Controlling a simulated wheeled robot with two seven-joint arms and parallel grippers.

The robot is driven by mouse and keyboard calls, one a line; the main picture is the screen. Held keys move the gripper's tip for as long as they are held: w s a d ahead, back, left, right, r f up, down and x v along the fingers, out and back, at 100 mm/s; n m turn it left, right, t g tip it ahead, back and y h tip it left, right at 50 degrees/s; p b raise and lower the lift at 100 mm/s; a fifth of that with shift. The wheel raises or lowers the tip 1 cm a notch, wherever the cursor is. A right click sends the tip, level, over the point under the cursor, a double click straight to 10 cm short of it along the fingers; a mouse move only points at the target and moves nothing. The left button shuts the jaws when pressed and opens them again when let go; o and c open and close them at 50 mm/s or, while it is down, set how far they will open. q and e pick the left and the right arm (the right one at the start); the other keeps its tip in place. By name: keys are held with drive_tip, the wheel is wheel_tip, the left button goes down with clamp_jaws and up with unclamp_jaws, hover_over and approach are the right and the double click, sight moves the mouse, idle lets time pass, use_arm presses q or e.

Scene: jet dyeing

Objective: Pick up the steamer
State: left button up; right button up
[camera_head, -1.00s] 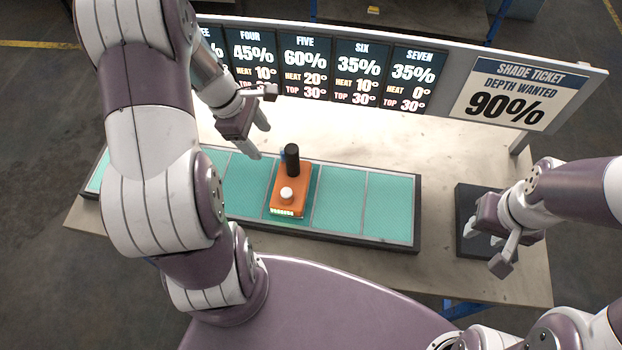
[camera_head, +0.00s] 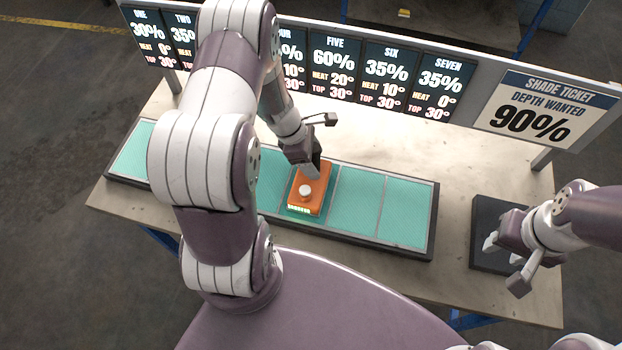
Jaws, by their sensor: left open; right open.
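The steamer (camera_head: 311,191) is an orange block with a white knob on top and a lit strip on its near edge. It rests on one of the teal panels of the long tray (camera_head: 433,219). My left gripper (camera_head: 314,166) is open over the far end of the steamer, where its black handle stands. The handle is hidden behind the gripper, and I cannot tell whether the fingers touch it. My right gripper (camera_head: 504,262) is open and empty over the dark pad at the table's right.
A board of percentage cards (camera_head: 389,78) and a shade ticket (camera_head: 535,110) reading 90% stand along the back of the table. The dark square pad (camera_head: 485,212) lies on the right. The table top (camera_head: 455,150) behind the tray is clear.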

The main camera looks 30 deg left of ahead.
use_arm(q)
clamp_jaws()
drive_tip(key=shift+w, duration=0.1)
idle(1.3)
